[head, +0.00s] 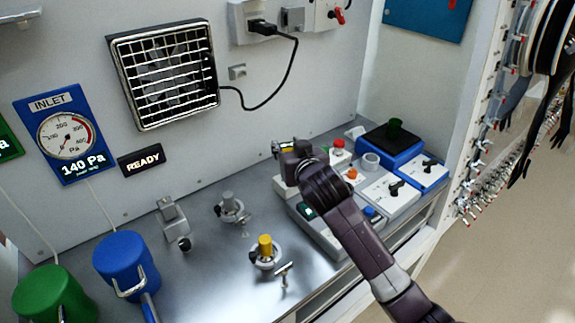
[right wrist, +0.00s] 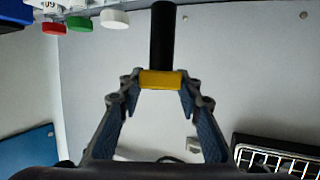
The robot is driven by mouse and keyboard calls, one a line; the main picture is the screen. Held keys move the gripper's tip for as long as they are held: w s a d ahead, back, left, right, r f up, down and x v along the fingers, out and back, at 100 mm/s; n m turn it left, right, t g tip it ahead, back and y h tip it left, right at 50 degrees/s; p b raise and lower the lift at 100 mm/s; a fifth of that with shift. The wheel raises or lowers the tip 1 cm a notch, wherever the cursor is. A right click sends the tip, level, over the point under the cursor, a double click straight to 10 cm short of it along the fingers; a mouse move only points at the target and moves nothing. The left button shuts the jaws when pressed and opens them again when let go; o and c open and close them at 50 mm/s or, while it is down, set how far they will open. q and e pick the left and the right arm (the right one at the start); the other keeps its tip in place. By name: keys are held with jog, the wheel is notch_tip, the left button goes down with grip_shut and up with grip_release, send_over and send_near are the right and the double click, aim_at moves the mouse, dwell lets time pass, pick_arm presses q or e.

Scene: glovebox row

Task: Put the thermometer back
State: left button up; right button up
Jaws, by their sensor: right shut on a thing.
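My right gripper (head: 287,150) is over the bench near the back wall, left of the white and blue devices. In the right wrist view its two fingers (right wrist: 160,79) are closed on the yellow band of a dark, rod-shaped thing, which I take for the thermometer (right wrist: 163,36). The black part stands out beyond the fingertips. In the head view only a little yellow shows at the fingers, and my wrist hides the rest. I cannot make out a holder for it. My left gripper is not in view.
A grey fitting (head: 230,207) and a yellow-capped fitting (head: 265,251) stand on the steel bench. A blue canister (head: 120,258) and a green canister (head: 45,292) are at left. A blue device with a black top (head: 392,142) stands at right. Several white control boxes are near my arm.

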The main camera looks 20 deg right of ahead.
notch_tip(320, 180, down, 6)
jog(key=shift+f, duration=0.2)
jog(key=o, duration=1)
jog(key=shift+s, duration=0.1)
jog(key=b+v, duration=0.1)
jog(key=v, duration=1.1)
